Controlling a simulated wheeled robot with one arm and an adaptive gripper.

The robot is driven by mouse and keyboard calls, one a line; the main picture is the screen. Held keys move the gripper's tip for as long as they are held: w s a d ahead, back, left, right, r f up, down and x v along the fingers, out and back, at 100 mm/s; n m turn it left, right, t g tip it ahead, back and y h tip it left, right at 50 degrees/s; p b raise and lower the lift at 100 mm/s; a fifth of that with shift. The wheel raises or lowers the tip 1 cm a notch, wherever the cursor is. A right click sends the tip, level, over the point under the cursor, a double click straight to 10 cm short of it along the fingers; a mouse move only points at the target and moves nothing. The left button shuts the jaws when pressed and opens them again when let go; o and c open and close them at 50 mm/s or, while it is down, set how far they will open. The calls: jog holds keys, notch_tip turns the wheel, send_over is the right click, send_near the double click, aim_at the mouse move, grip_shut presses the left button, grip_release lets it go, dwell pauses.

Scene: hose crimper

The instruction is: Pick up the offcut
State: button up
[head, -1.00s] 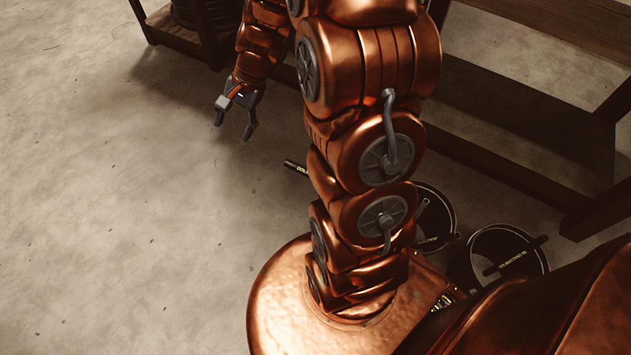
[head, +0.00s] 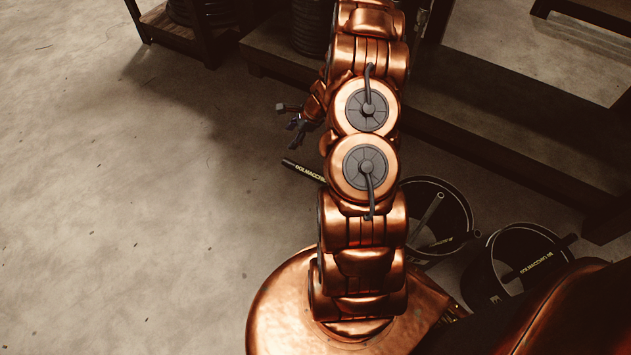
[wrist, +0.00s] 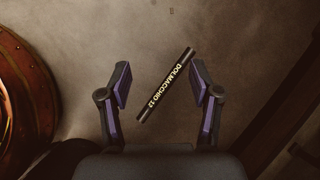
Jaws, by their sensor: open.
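The offcut is a short black hose piece with pale lettering. In the head view the offcut (head: 304,170) lies on the floor, its right end hidden behind my arm. In the wrist view the offcut (wrist: 166,85) lies diagonally across the gap between my fingers, seen whole. My gripper (head: 290,117) is open and empty, to the upper left of the offcut in the head view. In the wrist view my gripper (wrist: 158,88) shows both purple-padded fingers spread apart, with the offcut between them in the picture. I cannot tell the height left between the fingertips and the floor.
Two black buckets (head: 468,217) (head: 494,297) with hose pieces stand at the right beside my base. A wooden bench or rack (head: 500,135) runs along the right and back. The concrete floor (head: 130,220) at the left is clear.

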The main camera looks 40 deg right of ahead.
jog(key=s+d+f+m+h+b, duration=0.15)
jog(key=d+f, duration=0.25)
jog(key=f, duration=0.4)
jog(key=s+d+f+m+b, duration=0.3)
jog(key=d+f, duration=0.1)
jog(key=f, duration=0.3)
jog(key=m+b, duration=0.3)
jog(key=m, duration=0.1)
send_near(315, 176)
jog(key=shift+h, duration=0.45)
jog(key=s, duration=0.2)
jog(key=s+d+f, duration=0.1)
jog(key=s, duration=0.1)
jog(key=s+f, duration=0.1)
jog(key=s, duration=0.1)
jog(key=shift+s+d, duration=0.25)
jog(key=shift+s, duration=0.05)
jog(key=shift+b+x, duration=0.6)
jog(key=shift+x, duration=0.5)
jog(key=shift+b+x, duration=0.45)
jog(key=shift+x, duration=0.3)
jog(key=shift+w+d+b+x, duration=0.15)
jog(key=shift+b+x, duration=0.35)
jog(key=shift+x, duration=0.5)
jog(key=shift+w+d+b+x, duration=0.1)
jog(key=shift+b+x, duration=0.4)
jog(key=shift+x, duration=0.45)
jog(key=shift+r, duration=0.1)
jog(key=shift+c, duration=0.2)
grip_shut()
